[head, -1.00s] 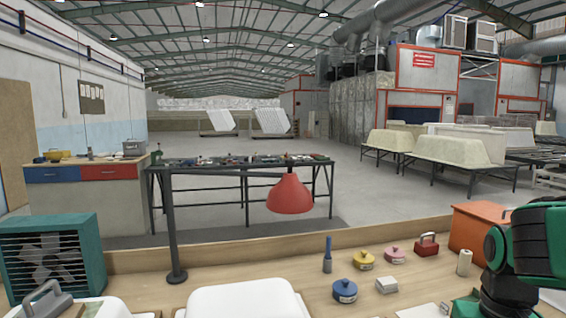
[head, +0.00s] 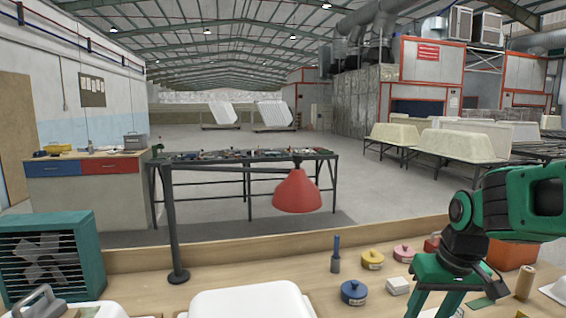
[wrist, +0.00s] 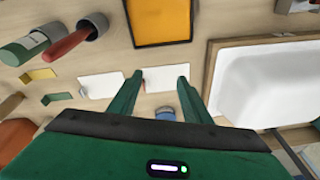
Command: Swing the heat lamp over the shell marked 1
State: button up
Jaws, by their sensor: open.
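The heat lamp has a red cone shade (head: 297,192) hanging from a dark horizontal arm on a dark upright post (head: 172,220). The post's round base (head: 178,277) stands on the wooden bench. A white shell (head: 248,303) lies at the bottom edge, right of the post; part of another white shell (head: 112,311) shows to its left. No number is readable on either. My gripper (head: 438,300) is low at the right, well right of the lamp, its fingertips cut off. In the wrist view, my gripper (wrist: 160,74) is open and empty above the bench, with a white shell (wrist: 270,85) to its right.
A green fan heater (head: 50,255) stands at the left. Blue (head: 354,292), yellow (head: 372,259) and pink (head: 403,253) lidded pots, a small white block (head: 398,286) and a dark upright tool (head: 336,255) stand between the shell and my arm.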

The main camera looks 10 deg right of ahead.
aim_at(317, 197)
jog(key=w+a+r+n+t+y, duration=0.2)
jog(key=w+r, duration=0.3)
jog(key=w, duration=0.5)
jog(key=w+a+r+n+t+y, duration=0.3)
jog(key=w+a+r+n, duration=0.1)
jog(key=w, duration=0.6)
jog(key=w+a+r+n+t+y, duration=0.2)
jog(key=w+a+r+n+t, duration=0.1)
jog(key=w+r, duration=0.4)
jog(key=shift+w+a+r+n+y, duration=0.15)
jog(key=shift+w+a, duration=0.25)
jog(key=shift+w, duration=0.55)
jog(key=shift+w+a+f+n+y, duration=0.15)
jog(key=shift+w+a+y, duration=0.15)
jog(key=shift+w, duration=0.6)
jog(key=w+r+n+y, duration=0.1)
jog(key=r, duration=0.2)
jog(key=w+a+r+t+y, duration=0.1)
jog(key=r+y, duration=0.1)
jog(key=r, duration=0.1)
jog(key=w+r+n+t+y, duration=0.1)
jog(key=r, duration=0.2)
jog(key=shift+a+r+n+y, duration=0.1)
jog(key=shift+a+n+y, duration=0.15)
jog(key=shift+n+y, duration=0.1)
jog(key=shift+w+a+r, duration=0.1)
jog(key=shift+w+a, duration=0.1)
jog(key=x, duration=1)
jog(key=shift+w, duration=0.1)
jog(key=shift+c, duration=0.6)
